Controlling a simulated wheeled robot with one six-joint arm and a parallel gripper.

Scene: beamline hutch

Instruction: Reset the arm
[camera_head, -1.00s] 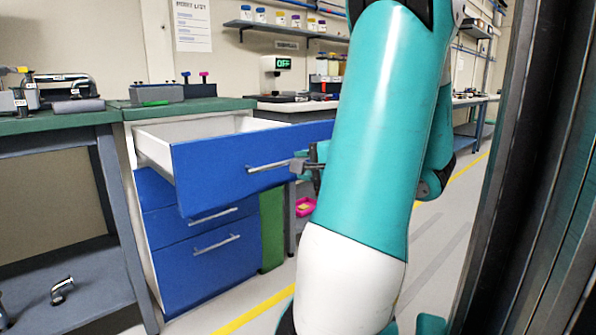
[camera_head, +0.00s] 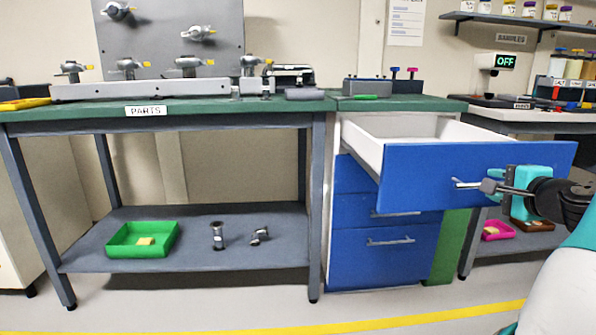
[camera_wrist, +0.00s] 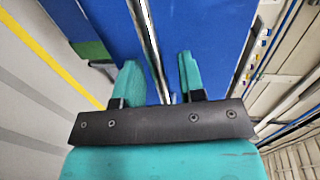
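My gripper (camera_head: 488,187) is at the handle of the open top drawer (camera_head: 460,165), at the right in the head view. In the wrist view my gripper (camera_wrist: 158,80) has its two teal fingers apart, with the silver handle bar (camera_wrist: 149,35) running between them. A gap shows on both sides of the bar, so the fingers are not closed on it. Whether either finger touches the handle at its far end I cannot tell. My arm comes in from the right edge of the head view.
The blue cabinet's two lower drawers (camera_head: 385,255) are shut. A green-topped bench (camera_head: 230,107) stands left, with a green tray (camera_head: 115,240) and metal fittings on its lower shelf. A shelf (camera_head: 540,20) hangs at upper right. The floor in front (camera_head: 200,305) is clear.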

